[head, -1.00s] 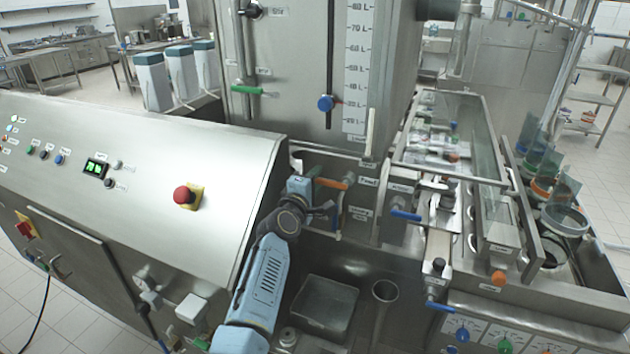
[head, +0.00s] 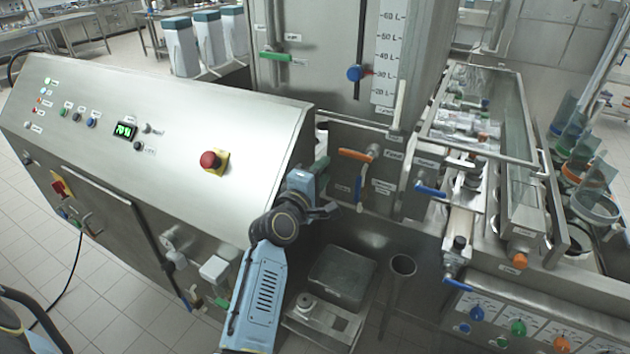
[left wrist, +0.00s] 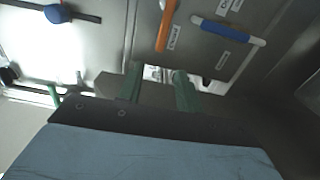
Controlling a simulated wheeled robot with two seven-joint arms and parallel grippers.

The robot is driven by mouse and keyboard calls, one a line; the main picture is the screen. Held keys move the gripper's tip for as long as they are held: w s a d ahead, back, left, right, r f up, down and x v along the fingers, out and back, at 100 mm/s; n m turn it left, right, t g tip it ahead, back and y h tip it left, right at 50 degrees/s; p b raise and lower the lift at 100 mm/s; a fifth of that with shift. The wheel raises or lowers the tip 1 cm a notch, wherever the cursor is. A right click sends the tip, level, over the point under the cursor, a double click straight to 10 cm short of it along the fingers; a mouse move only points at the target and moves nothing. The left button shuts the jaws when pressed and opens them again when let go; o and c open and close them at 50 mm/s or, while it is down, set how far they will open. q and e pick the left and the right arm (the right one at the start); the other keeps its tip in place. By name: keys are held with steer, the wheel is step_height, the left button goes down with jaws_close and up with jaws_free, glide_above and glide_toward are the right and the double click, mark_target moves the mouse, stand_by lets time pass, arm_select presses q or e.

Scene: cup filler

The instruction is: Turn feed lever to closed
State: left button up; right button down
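The feed lever is an orange handle (head: 355,154) beside the "Feed" label on the front panel below the tank, lying roughly level in the head view. It also shows at the top of the left wrist view (left wrist: 165,25). My left gripper (head: 326,187) is left of and a little below the orange handle, apart from it. In the left wrist view its two green fingers (left wrist: 158,88) stand apart with nothing held between them. My right gripper is not in view.
A blue handle (head: 358,188) sits just below the orange one, and another blue lever (head: 430,190) is to the right. The sloped control cabinet (head: 170,115) is close left of my arm.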

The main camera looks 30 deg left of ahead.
arm_select(q)
steer(key=shift+s, duration=1.65)
